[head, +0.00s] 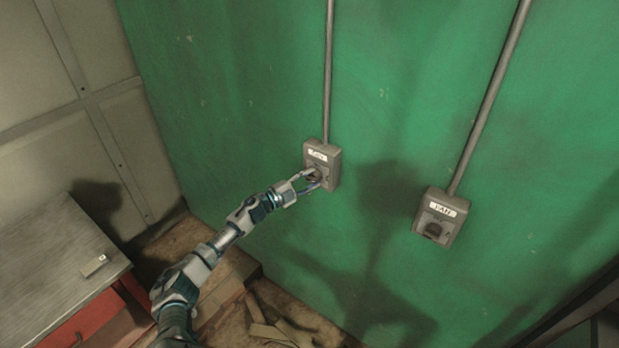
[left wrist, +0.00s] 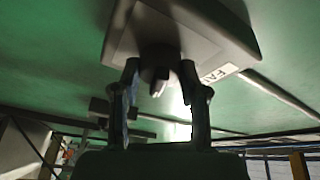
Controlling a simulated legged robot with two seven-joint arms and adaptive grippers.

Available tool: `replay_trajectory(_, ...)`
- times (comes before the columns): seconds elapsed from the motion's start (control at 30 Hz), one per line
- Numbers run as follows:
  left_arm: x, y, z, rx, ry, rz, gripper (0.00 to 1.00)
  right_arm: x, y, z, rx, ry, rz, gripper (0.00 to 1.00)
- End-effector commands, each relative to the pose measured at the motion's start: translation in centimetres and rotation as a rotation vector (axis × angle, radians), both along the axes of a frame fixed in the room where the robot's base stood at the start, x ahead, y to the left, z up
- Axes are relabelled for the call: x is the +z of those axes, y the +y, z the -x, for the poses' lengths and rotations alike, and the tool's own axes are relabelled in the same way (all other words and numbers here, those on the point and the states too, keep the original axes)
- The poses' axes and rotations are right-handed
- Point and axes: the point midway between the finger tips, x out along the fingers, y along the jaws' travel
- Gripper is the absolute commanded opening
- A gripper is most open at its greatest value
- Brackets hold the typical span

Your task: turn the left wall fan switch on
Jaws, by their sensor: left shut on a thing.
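The left wall fan switch (head: 323,155) is a grey box with a white label on the green wall, with a conduit running up from it. Its dark knob (left wrist: 158,72) shows between the fingers in the left wrist view. My left gripper (head: 315,180) is at the front of this box, with its fingers on either side of the knob and shut on it. It also shows in the left wrist view (left wrist: 160,85). The knob is mostly hidden by the fingers in the head view, and its exact angle is hard to tell. My right gripper is not in view.
A second fan switch box (head: 440,216) with a dark knob is on the wall to the right. A grey-topped bench (head: 45,255) with a red front stands at the left. Loose planks (head: 275,325) lie on the floor below. The wall between the boxes is clear.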

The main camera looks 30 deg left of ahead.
Motion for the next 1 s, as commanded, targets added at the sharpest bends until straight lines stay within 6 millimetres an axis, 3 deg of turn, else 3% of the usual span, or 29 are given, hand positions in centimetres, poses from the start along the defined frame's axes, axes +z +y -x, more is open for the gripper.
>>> replay_trajectory(0.4,0.0,0.0,0.0,0.001,-0.014,-0.239,0.09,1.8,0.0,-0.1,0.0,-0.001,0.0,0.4)
replay_trajectory(1.0,-0.3,-0.2,0.0,-0.002,-0.016,-0.294,0.09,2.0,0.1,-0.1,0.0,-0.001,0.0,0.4)
